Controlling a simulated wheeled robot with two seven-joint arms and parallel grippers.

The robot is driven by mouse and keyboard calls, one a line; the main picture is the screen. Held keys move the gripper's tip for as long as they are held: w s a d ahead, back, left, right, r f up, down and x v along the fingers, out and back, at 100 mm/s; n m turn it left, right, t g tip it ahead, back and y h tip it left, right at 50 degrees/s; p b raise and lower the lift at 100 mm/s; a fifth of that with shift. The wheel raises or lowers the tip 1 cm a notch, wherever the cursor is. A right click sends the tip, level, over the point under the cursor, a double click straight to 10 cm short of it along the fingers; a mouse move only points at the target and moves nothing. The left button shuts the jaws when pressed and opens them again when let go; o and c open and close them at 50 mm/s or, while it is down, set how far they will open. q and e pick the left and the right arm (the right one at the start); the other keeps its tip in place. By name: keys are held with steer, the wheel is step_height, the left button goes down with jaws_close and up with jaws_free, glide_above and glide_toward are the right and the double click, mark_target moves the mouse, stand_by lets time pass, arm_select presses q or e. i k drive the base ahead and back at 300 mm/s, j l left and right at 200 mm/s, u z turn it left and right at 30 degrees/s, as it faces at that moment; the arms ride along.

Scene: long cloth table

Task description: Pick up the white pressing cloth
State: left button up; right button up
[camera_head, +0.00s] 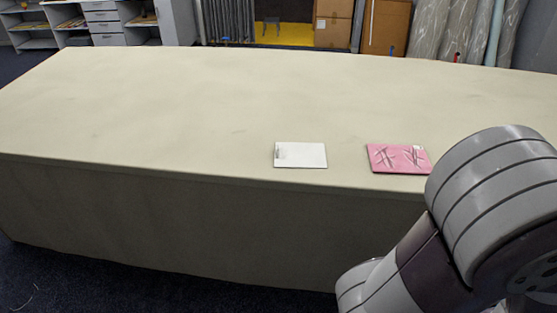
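The white pressing cloth (301,155) lies flat near the front edge of the long table (180,100), right of the picture's middle. It is a small white rectangle with a greyish patch at its left side. Nothing covers or touches it. My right arm shows at the lower right, in front of the table, but its gripper is not in the picture. My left arm and gripper are not in view.
A pink folded piece (398,158) with dark marks lies to the right of the white cloth, with a gap between them. My arm is close to its right side in the picture. The rest of the tabletop is bare. Boxes (333,24) and rolls (447,30) stand behind the table.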

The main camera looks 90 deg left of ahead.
mark_target(287, 154)
steer(key=u, duration=2.85)
steer(key=i+j+u, duration=0.15)
steer(key=i+u, duration=0.25)
steer(key=i, duration=0.45)
steer(key=i+l+u, duration=0.15)
steer(key=i+u, duration=0.25)
steer(key=i, duration=0.45)
